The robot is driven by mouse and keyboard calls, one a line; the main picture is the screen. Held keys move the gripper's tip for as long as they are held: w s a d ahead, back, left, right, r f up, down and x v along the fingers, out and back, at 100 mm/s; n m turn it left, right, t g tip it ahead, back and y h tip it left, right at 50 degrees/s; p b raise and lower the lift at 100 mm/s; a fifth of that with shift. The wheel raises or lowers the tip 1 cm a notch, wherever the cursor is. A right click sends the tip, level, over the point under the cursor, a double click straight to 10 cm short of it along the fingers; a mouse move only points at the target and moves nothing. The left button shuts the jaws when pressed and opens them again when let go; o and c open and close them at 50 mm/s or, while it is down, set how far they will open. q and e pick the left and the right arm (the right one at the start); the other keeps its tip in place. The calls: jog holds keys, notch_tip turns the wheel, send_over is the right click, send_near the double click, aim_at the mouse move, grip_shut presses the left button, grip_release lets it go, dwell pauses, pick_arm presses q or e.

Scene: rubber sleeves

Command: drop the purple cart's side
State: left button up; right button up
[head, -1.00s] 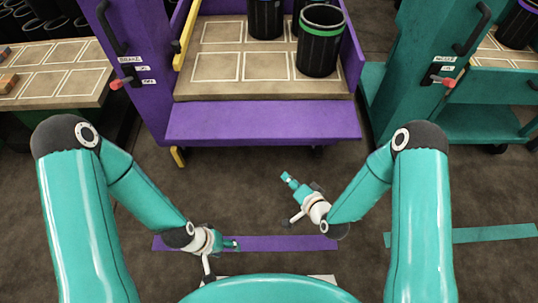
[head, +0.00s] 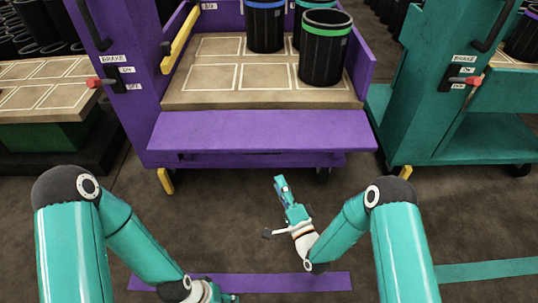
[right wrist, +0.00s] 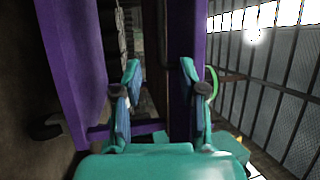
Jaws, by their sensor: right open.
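The purple cart (head: 125,110) stands ahead of me in the head view. Its side, a purple panel (head: 262,131), lies below the deck's front edge, and the deck (head: 225,75) is open above it. I cannot tell whether the panel hangs fully down or slants. My right gripper (head: 280,182) is open and empty, in front of the panel and apart from it. In the right wrist view its two fingers (right wrist: 160,75) are spread, with purple cart parts (right wrist: 75,65) beyond. My left gripper (head: 222,298) is at the bottom edge, mostly cut off.
Black bins (head: 325,50) with coloured rims stand on the deck. A yellow bar (head: 180,40) is on the cart's left post, with a red-tipped brake lever (head: 95,83). A teal cart (head: 425,100) stands at right. A purple floor strip (head: 240,283) crosses the clear floor.

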aim_at(265, 152)
jog(key=b+x, duration=0.3)
jog(key=x, duration=0.9)
jog(key=shift+w+a, duration=0.1)
jog(key=shift+w, duration=0.15)
grip_shut()
